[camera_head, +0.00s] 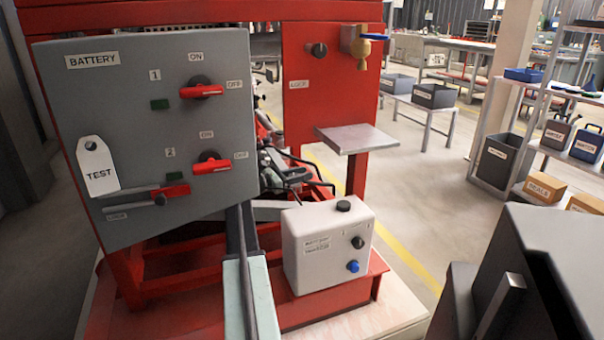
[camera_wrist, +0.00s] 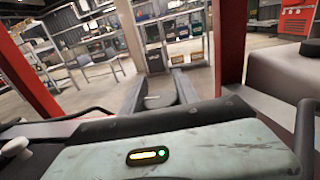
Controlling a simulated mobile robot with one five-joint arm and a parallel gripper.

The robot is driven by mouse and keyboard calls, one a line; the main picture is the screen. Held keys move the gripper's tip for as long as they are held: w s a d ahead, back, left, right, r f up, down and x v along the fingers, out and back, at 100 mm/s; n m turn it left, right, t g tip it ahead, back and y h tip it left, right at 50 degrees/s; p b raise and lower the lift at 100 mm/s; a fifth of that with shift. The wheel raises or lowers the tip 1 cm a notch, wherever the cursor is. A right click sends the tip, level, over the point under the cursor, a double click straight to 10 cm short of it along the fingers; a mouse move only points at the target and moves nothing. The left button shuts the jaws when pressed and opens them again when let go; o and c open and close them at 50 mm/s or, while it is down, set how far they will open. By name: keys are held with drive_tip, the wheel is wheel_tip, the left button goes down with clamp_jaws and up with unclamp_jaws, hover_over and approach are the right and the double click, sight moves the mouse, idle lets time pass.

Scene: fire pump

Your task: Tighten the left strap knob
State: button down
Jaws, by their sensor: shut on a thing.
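In the wrist view, my gripper (camera_wrist: 160,84) reaches forward with two dark grey fingers. In the head view, my arm reaches forward between the grey battery panel and the white box. Its far end goes out of sight behind the panel, so the gripper and knob are hidden there.
The grey battery panel (camera_head: 130,130) with red switches stands on the left. A white box (camera_head: 322,250) with a black cap and two front knobs is close right of my arm. Red frame posts (camera_wrist: 232,45) flank the gripper. A small metal shelf (camera_head: 357,138) juts out right.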

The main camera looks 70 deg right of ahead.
drive_tip(key=shift+m+g+y, duration=0.5)
drive_tip(key=shift+y, duration=0.1)
drive_tip(key=c, duration=0.9)
unclamp_jaws()
drive_tip(key=shift+a, duration=0.1)
drive_tip(key=v, duration=0.7)
drive_tip(key=shift+w+a, duration=0.25)
drive_tip(key=shift+w, duration=0.05)
